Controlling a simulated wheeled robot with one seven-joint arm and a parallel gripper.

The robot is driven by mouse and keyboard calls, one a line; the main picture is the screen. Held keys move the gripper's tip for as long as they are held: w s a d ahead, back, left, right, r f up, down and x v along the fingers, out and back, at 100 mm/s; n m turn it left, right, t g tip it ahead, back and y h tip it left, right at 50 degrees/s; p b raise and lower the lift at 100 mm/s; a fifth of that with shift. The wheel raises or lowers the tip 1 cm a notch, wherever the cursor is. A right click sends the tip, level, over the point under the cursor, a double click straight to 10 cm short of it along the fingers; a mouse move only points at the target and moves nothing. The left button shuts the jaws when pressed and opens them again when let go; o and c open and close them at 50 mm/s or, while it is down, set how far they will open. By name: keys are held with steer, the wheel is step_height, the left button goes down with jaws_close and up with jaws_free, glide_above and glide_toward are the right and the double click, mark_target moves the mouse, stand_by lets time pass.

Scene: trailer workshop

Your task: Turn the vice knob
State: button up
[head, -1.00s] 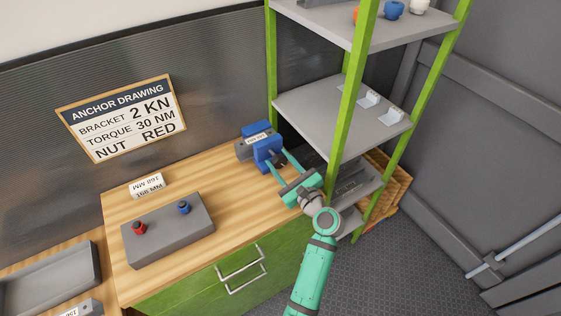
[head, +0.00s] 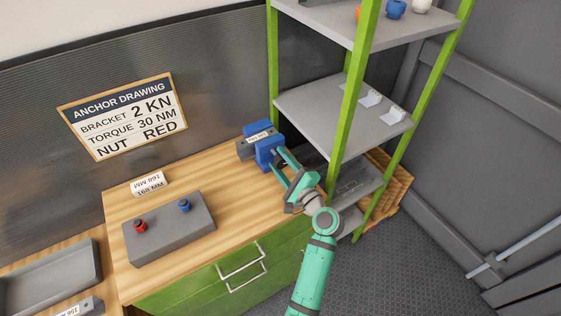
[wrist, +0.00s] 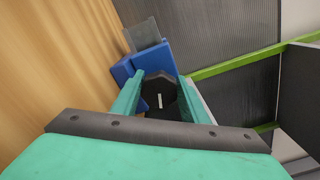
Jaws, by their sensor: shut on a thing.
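The blue vice (head: 265,147) stands at the back right corner of the wooden bench, with a small white label on top. In the wrist view the blue vice body (wrist: 150,60) shows behind a dark, many-sided knob (wrist: 160,95) with a white line on its face. My gripper (head: 277,165) reaches the front of the vice from the right. In the wrist view its two teal fingers (wrist: 158,88) lie on either side of the knob, shut on it. The white line looks close to upright in that view. In the head view the fingers mostly hide the knob.
A grey block (head: 170,230) with a red and a blue nut lies on the bench, near a white 168 MM label block (head: 148,184). A green-posted shelf (head: 345,110) stands close to the right of the vice. The bench middle is clear.

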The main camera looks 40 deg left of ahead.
steer(key=shift+a+r+n, duration=0.15)
steer(key=shift+n, duration=0.15)
steer(key=o, duration=1)
steer(key=shift+s, duration=0.1)
steer(key=shift+o, duration=0.3)
steer(key=shift+d+f, duration=0.2)
steer(key=shift+f, duration=0.1)
